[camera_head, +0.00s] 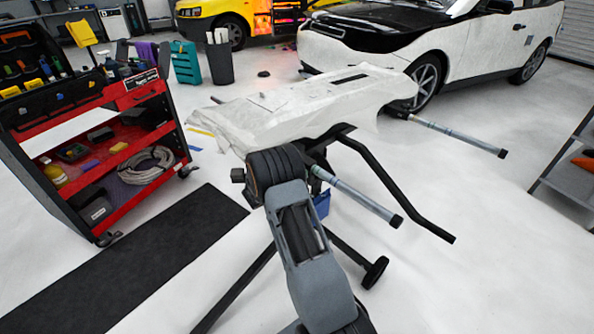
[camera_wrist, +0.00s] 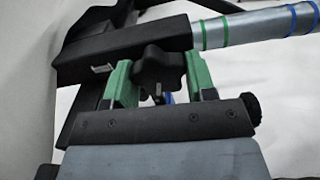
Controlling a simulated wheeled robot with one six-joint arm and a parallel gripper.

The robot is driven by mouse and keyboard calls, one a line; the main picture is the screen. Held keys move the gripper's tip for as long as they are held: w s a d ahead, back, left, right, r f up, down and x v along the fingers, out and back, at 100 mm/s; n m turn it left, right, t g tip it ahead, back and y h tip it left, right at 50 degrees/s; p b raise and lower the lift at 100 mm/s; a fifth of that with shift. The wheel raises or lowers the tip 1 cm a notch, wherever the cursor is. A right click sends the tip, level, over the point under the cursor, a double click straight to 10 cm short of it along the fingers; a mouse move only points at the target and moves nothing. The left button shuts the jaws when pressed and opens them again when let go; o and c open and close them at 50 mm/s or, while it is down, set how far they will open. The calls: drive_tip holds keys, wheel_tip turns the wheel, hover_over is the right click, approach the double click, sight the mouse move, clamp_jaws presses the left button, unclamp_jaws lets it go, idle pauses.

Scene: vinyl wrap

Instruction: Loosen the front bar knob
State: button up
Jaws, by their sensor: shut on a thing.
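The front bar knob (camera_wrist: 158,70) is a black lobed knob under the black sleeve of the bar in the wrist view. My gripper (camera_wrist: 160,82) has green fingers on the left and right of the knob and is shut on it. The front bar (camera_wrist: 255,27) is a grey tube with green and blue bands, running out of the black sleeve (camera_wrist: 120,48) to the right. The front bar also shows in the head view (camera_head: 355,195), pointing down and right from the stand. In the head view my arm hides the knob and my fingertips.
A white-wrapped panel (camera_head: 300,105) lies on the stand above my arm. A bent black stand bar (camera_head: 395,190) and a second banded bar (camera_head: 455,132) stick out to the right. A red tool cart (camera_head: 125,160) stands left. A black mat (camera_head: 130,265) lies on the floor.

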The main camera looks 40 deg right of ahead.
drive_tip(key=o, duration=0.9)
drive_tip(key=a, duration=0.4)
drive_tip(key=s+a+p, duration=0.1)
drive_tip(key=a, duration=0.4)
drive_tip(key=s+a, duration=0.1)
drive_tip(key=a, duration=0.3)
drive_tip(key=shift+a+p, duration=0.35)
